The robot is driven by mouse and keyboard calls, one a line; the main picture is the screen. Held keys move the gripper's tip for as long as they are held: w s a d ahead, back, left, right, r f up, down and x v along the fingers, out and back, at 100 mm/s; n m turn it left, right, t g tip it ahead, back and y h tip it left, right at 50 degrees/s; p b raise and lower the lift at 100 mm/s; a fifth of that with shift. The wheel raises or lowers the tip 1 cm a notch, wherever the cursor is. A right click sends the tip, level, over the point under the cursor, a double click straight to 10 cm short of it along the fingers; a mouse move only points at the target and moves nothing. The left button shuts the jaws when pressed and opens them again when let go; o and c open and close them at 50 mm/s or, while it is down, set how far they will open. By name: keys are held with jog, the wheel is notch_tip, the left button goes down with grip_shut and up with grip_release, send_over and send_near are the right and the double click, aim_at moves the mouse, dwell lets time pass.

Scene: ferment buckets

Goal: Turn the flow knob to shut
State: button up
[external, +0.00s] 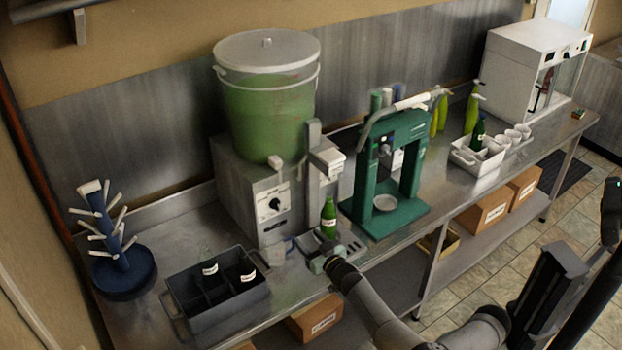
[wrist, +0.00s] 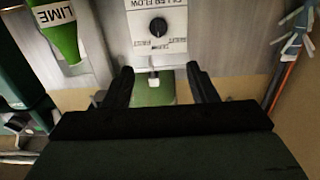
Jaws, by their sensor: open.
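The flow knob (external: 275,204) is a black dial on the white front plate of the grey metal box under the green bucket. In the wrist view the knob (wrist: 158,27) shows upside down near the top, beneath lettering that seems to read filler flow. I cannot tell its setting. My gripper (external: 322,260) is low at the counter's front edge, in front of the box and to the right of the knob. In the wrist view my gripper (wrist: 160,80) has its fingers spread, with nothing held between them. The fingers are apart from the knob.
A green bottle (external: 328,219) labelled LIME stands under the filler spout, close to my gripper. A dark crate (external: 217,310) with bottles is at the front left, a blue drying rack (external: 122,268) further left. A green capping press (external: 409,205) stands to the right.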

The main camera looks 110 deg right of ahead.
aim_at(278, 207)
jog(key=p+x, duration=0.3)
jog(key=x, duration=1.4)
jog(key=shift+d+p, duration=0.1)
jog(key=shift+p, duration=0.3)
jog(key=c, duration=1)
